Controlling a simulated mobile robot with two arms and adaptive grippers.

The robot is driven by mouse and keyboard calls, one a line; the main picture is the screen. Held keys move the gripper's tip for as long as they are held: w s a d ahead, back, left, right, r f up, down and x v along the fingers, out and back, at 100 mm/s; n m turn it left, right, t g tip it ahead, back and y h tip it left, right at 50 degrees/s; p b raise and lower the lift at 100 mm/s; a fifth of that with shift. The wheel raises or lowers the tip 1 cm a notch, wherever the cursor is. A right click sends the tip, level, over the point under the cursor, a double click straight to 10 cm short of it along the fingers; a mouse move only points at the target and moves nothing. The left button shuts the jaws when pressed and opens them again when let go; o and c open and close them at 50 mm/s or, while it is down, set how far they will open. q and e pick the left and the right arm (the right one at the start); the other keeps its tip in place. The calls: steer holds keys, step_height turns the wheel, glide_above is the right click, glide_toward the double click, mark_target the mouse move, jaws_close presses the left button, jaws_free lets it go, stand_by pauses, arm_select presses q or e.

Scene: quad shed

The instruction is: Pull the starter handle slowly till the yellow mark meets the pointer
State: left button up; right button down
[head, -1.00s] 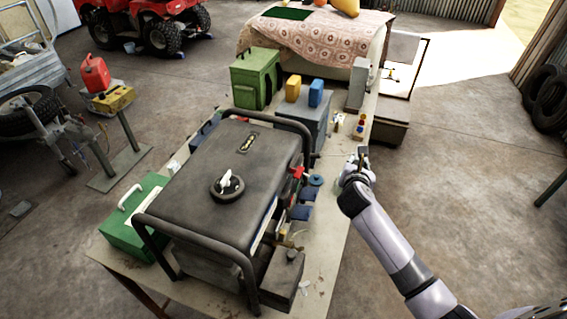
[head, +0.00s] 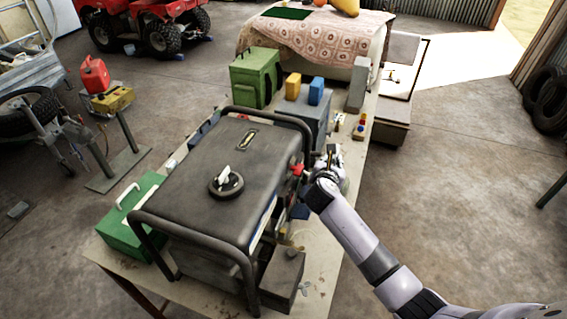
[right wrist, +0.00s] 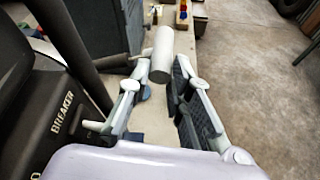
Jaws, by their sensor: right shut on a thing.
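The black generator (head: 275,155) stands on the table, with its side toward my right arm. My right gripper (head: 328,165) is close beside that side. In the right wrist view, my gripper (right wrist: 161,72) is shut on a pale grey cylinder, the starter handle (right wrist: 161,50), between its fingertips. A pale cord or rod (right wrist: 116,61) runs from the handle's left toward the generator. The generator's panel with the word BREAKER (right wrist: 62,112) shows at left. I cannot make out the yellow mark or the pointer. My left gripper is not in view.
The black tube frame (head: 293,120) rises close to my right gripper. A small dark box (head: 283,275) sits at the near corner.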

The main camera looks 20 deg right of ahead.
steer(key=shift+w+a+f, duration=0.3)
steer(key=shift+w+a, duration=0.15)
steer(key=shift+a, duration=0.1)
steer(key=c, duration=1.4)
jaws_free()
steer(key=shift+o, duration=0.2)
steer(key=shift+s, duration=0.1)
